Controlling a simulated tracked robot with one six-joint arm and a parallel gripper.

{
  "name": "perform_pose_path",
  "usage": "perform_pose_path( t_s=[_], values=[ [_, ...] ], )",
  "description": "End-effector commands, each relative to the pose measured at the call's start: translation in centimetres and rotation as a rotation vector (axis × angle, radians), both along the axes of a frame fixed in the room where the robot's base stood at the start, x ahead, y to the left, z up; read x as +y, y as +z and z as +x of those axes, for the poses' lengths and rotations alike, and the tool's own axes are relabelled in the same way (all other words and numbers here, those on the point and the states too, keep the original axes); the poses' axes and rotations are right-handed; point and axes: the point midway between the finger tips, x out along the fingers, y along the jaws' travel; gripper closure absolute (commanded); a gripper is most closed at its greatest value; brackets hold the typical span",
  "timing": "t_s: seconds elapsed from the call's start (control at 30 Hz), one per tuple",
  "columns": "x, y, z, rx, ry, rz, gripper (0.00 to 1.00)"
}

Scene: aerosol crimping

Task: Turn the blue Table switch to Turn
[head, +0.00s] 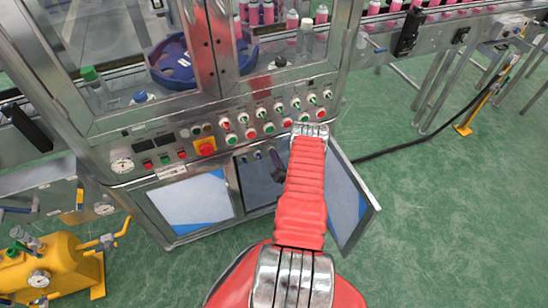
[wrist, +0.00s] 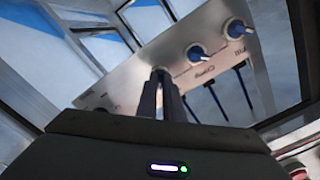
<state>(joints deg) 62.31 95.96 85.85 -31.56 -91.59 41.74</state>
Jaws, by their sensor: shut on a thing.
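In the wrist view, a tilted metal panel (wrist: 140,72) carries a row of blue rotary switches with white rims. One switch (wrist: 236,28) is at the upper right and another (wrist: 197,52) is near the middle, both with upside-down labels. My gripper (wrist: 162,76) is shut at the following place in that row, down and left of the middle switch. The knob between its fingers is mostly hidden, and I cannot read its label or its setting. In the head view, my dark gripper (head: 277,167) reaches into the open cabinet under the control panel, partly hidden by my red arm.
An open cabinet door (head: 352,195) stands just right of my arm. A panel (head: 270,112) of several red and green buttons and an emergency stop (head: 206,147) is above the opening. A yellow tank (head: 50,262) stands at lower left.

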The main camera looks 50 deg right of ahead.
Motion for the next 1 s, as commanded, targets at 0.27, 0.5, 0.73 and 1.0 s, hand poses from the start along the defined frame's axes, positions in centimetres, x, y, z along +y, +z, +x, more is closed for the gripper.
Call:
perform_pose_path(
  t_s=[0.27,0.5,0.73,1.0],
  values=[
    [0.62,-0.48,0.10,-0.020,0.009,0.057,1.00],
    [0.62,-0.49,0.08,-0.021,0.009,0.058,1.00],
    [0.48,-0.38,0.04,-0.023,0.007,0.056,0.84],
    [0.20,-0.16,-0.01,-0.025,0.003,0.051,0.74]
  ],
)
